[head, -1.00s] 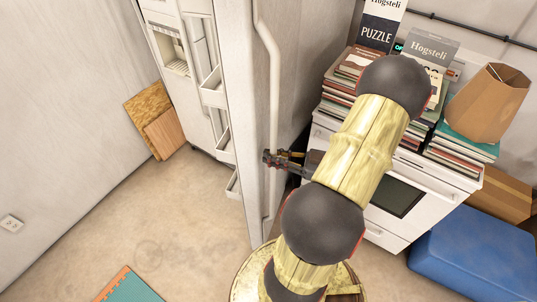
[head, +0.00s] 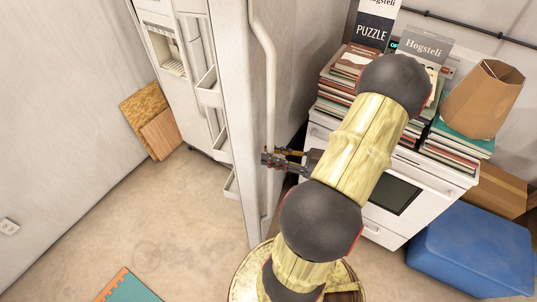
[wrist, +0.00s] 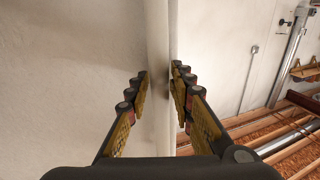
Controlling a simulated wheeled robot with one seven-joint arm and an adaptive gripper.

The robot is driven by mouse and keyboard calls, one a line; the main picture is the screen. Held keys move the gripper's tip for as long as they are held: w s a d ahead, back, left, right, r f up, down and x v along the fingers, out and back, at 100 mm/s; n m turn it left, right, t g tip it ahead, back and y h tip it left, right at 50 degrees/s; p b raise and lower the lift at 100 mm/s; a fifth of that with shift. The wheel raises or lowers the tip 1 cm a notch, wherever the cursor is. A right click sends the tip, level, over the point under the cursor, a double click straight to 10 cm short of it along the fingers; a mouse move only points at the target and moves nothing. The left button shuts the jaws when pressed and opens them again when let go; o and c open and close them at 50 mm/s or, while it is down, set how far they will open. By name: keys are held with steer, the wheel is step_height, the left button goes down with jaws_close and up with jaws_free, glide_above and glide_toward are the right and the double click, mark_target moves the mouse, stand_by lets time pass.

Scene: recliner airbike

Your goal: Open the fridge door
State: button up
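The white fridge door (head: 232,110) stands swung out, its inner side with shelf bins (head: 209,88) facing left in the head view. A long vertical white handle (head: 270,95) runs down its outer face; it also shows in the wrist view (wrist: 157,60). My gripper (head: 267,160) is at the handle's lower half. In the wrist view my gripper (wrist: 159,80) has its fingers apart, one on each side of the handle. Whether the fingertips touch the handle is unclear. The fridge body (head: 175,55) shows behind the door at left.
A white stove (head: 395,195) with stacked books (head: 340,85) and a brown lampshade (head: 484,98) stands right. A blue ottoman (head: 470,255) and cardboard box (head: 500,190) sit beside it. Wooden boards (head: 158,130) lean on the left wall.

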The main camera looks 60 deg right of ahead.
steer(key=v, duration=1.1)
